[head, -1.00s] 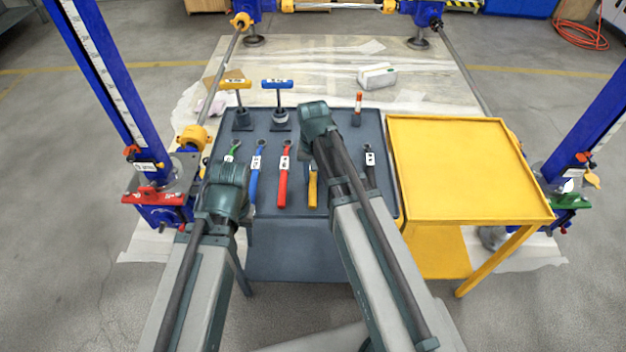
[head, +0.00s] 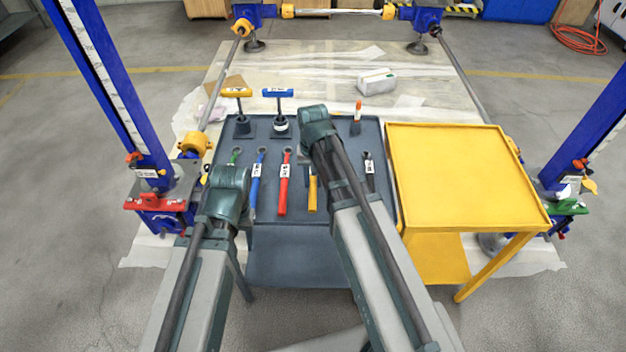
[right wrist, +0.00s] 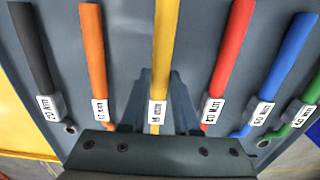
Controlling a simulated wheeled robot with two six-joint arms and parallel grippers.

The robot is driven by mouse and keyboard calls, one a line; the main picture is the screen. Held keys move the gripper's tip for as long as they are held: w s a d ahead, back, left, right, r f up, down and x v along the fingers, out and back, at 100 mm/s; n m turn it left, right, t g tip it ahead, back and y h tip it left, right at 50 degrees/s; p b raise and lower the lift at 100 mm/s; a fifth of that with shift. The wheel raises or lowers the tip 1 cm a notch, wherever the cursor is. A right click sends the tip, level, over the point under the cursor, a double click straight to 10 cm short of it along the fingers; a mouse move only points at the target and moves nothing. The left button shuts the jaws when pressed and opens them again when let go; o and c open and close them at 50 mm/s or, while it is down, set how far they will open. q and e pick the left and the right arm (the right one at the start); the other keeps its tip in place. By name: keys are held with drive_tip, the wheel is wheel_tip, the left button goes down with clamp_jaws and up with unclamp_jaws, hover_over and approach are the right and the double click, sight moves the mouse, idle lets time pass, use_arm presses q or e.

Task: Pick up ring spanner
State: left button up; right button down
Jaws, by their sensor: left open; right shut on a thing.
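Ring spanners lie side by side on the dark tray (head: 340,222): green (head: 235,154), blue (head: 257,180), red (head: 284,185), yellow (head: 312,194) and black (head: 369,171). The right wrist view shows the yellow spanner (right wrist: 162,45) in the middle, between an orange one (right wrist: 93,50) and the red one (right wrist: 231,50).
T-handled tools, yellow (head: 237,92) and blue (head: 278,93), stand at the tray's back left. An orange-capped tool (head: 357,110) stands at the back right. A yellow table (head: 460,170) with a clear top adjoins the tray on the right. Blue jack columns flank both sides.

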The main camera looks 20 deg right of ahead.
drive_tip(key=shift+r+p, duration=0.45)
drive_tip(key=shift+r, duration=0.45)
drive_tip(key=shift+s+a+r+p, duration=0.1)
drive_tip(key=shift+s+r+p, duration=0.1)
drive_tip(key=shift+r+p, duration=0.1)
use_arm(q)
wheel_tip(320, 180, up, 3)
drive_tip(key=shift+r+p, duration=0.15)
drive_tip(key=shift+p, duration=0.3)
use_arm(e)
drive_tip(key=s+a, duration=1.1)
drive_tip(key=shift+r, duration=0.45)
use_arm(q)
drive_tip(key=shift+a, duration=0.1)
use_arm(e)
drive_tip(key=shift+a, duration=0.1)
